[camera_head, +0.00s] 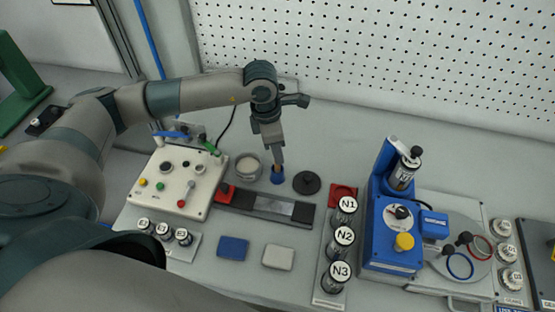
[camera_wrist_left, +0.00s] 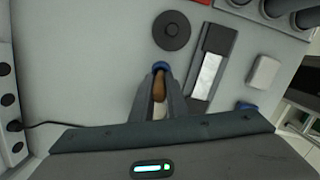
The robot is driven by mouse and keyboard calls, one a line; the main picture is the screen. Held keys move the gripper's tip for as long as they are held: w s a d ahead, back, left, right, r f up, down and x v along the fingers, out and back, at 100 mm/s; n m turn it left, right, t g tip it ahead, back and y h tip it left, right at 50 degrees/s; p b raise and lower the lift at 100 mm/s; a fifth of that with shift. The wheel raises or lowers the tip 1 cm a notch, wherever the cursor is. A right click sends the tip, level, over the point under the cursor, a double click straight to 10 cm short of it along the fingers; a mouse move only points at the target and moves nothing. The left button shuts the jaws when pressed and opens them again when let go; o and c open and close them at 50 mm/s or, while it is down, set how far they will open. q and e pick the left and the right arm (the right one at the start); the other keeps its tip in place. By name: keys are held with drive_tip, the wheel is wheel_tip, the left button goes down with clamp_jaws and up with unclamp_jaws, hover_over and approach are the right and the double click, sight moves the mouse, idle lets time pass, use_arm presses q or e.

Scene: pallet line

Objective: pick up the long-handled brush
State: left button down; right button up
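The long-handled brush shows as a brown handle (camera_wrist_left: 159,86) with a paler part nearer the wrist camera. In the head view a short brown piece of it (camera_head: 276,166) shows just above a small blue cup (camera_head: 278,179). The cup's blue rim also shows in the left wrist view (camera_wrist_left: 161,66). My left gripper (camera_head: 279,160) points down over the cup. In the left wrist view its fingers (camera_wrist_left: 160,92) lie on both sides of the handle, with little gap visible. Whether they press on it is unclear. The brush's lower end is hidden. My right gripper is not in view.
A black disc (camera_head: 306,182) stands right of the cup, a round pale dish (camera_head: 248,166) left. A dark bar with a metal plate (camera_head: 272,206) lies in front. A control box (camera_head: 176,182), labelled cylinders (camera_head: 342,237) and a blue machine (camera_head: 391,240) flank it. A pegboard wall rises behind.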

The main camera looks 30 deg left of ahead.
use_arm(q)
drive_tip(key=shift+r, duration=0.15)
drive_tip(key=shift+r+b, duration=0.6)
drive_tip(key=shift+b, duration=0.1)
wheel_tip(320, 180, up, 2)
drive_tip(key=shift+r+b, duration=0.25)
drive_tip(key=shift+b, duration=0.65)
drive_tip(key=s+d+r+b, duration=0.2)
drive_tip(key=d+r+b, duration=0.2)
drive_tip(key=d+r, duration=0.3)
drive_tip(key=d, duration=0.4)
drive_tip(key=shift+s+d, duration=0.2)
drive_tip(key=shift+s, duration=0.05)
drive_tip(key=shift+a, duration=0.1)
